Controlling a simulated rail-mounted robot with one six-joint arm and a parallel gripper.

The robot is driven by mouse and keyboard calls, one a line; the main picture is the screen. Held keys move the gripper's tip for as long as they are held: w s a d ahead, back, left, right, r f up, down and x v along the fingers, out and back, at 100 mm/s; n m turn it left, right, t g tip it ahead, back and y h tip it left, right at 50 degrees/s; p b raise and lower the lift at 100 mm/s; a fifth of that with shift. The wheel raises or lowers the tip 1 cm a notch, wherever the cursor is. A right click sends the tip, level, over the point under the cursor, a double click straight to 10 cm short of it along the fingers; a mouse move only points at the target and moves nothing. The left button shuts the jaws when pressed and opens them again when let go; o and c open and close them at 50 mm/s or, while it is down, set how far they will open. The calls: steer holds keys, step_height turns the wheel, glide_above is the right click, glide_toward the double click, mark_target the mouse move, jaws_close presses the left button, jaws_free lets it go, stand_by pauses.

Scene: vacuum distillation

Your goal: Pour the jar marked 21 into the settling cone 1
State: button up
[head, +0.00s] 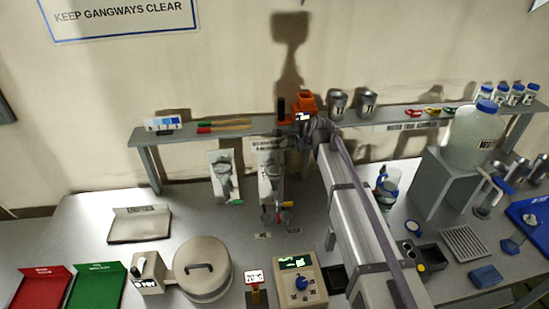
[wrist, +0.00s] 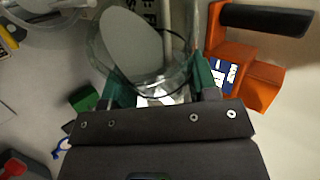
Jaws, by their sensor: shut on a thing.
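My gripper (wrist: 165,92), with green fingers, is shut on a clear glass jar (wrist: 140,48) in the wrist view. A pale disc-like surface shows inside the jar, and its number is not readable. In the head view my gripper (head: 297,140) is at the shelf's front edge, above the right-hand of two glass cones on white backboards; the arm and dark parts hide most of the jar. The left cone (head: 223,178) and right cone (head: 272,172) hang below the shelf. I cannot read which is cone 1. A clear rim (wrist: 48,12) shows at the wrist view's upper left.
An orange device (head: 304,103) stands on the shelf close to my gripper, and also shows in the wrist view (wrist: 262,85). Two metal cups (head: 338,104) stand to its right. A balance-like instrument (head: 299,283) and a round lidded vessel (head: 202,270) stand on the bench below.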

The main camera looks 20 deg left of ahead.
steer(key=shift+s+a+r+n+t+h, duration=0.4)
steer(key=shift+s+r+n+t, duration=0.1)
steer(key=shift+s+r+t, duration=0.15)
stand_by(1.5)
steer(key=shift+s+f+n+t+b, duration=0.1)
steer(key=shift+f+n+t+b, duration=0.25)
steer(key=shift+t+b, duration=0.2)
stand_by(1.2)
steer(key=shift+a+r+h, duration=0.1)
steer(key=shift+h, duration=0.2)
